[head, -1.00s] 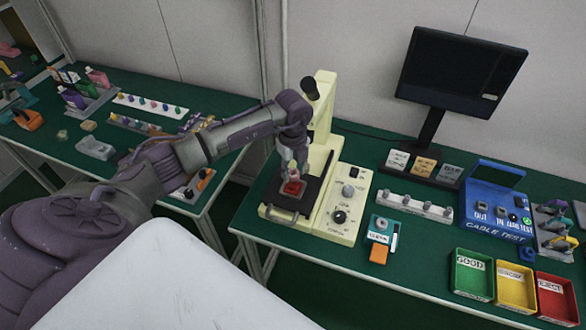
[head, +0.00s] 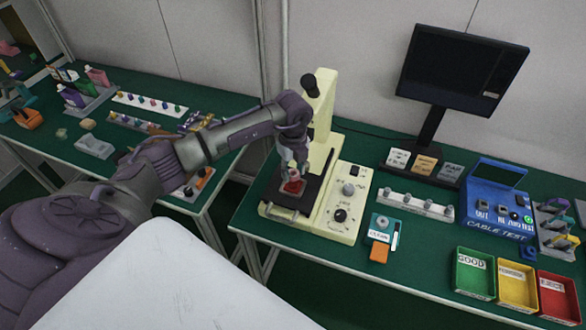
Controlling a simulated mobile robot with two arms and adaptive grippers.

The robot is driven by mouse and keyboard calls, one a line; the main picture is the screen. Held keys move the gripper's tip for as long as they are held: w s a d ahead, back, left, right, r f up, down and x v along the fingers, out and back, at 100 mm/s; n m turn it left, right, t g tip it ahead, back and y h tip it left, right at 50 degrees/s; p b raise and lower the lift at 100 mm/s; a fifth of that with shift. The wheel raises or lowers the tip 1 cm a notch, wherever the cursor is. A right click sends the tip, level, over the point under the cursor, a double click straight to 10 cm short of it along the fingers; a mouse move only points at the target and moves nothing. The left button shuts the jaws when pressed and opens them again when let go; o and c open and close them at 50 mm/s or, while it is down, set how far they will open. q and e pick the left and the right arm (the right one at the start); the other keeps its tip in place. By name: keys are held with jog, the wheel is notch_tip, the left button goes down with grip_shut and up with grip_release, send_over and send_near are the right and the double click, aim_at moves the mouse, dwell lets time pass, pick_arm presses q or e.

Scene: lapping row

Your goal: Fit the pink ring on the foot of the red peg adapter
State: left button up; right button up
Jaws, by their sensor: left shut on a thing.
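The red peg adapter (head: 292,187) is a small red piece on the dark plate of the cream bench machine (head: 340,228), directly under my left gripper (head: 293,178). My left gripper points down, with its fingertips close above or around the red piece. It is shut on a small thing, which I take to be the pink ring. The fingers hide the ring, and I cannot tell whether it touches the adapter's foot. My right gripper is not in view.
The machine's cream column (head: 322,105) stands close behind the gripper. To the right are a teal device (head: 381,226), a blue cable tester (head: 497,205) and green (head: 473,272), yellow and red bins. A second green table at left holds several small parts.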

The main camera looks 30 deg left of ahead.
pick_arm(q)
jog(key=shift+f+b, duration=0.8)
jog(key=shift+f, duration=0.45)
jog(key=o, duration=1.1)
jog(key=shift+r, duration=0.1)
notch_tip(320, 180, up, 12)
